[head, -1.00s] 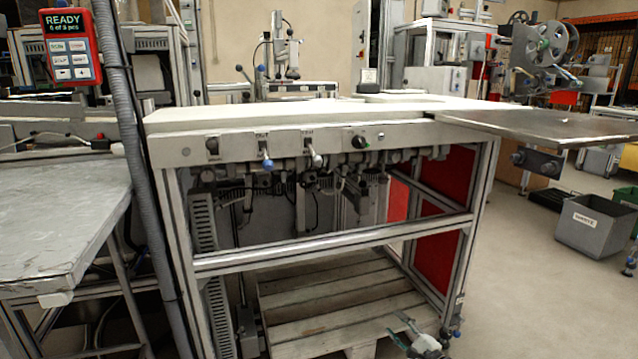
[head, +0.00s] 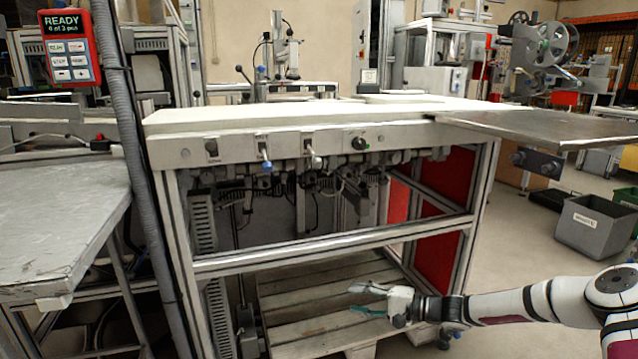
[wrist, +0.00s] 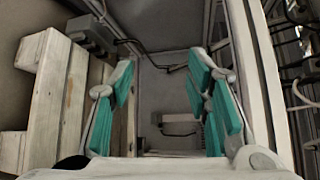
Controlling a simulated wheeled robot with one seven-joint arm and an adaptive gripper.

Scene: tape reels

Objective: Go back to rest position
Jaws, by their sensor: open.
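My gripper (head: 362,299) is in the lower right of the head view, in front of the open lower frame of the workbench (head: 300,240). My arm reaches in from the right edge and lies nearly level. In the wrist view my gripper (wrist: 165,105) shows two teal-padded fingers standing wide apart. Nothing is between them. Behind them is a grey recess under the bench.
A wooden pallet (head: 290,335) lies under the bench; its slats (wrist: 65,95) are left in the wrist view. A metal plate (head: 560,125) juts out at right. A grey bin (head: 590,228) stands on open floor. A grey table (head: 60,215) is at left.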

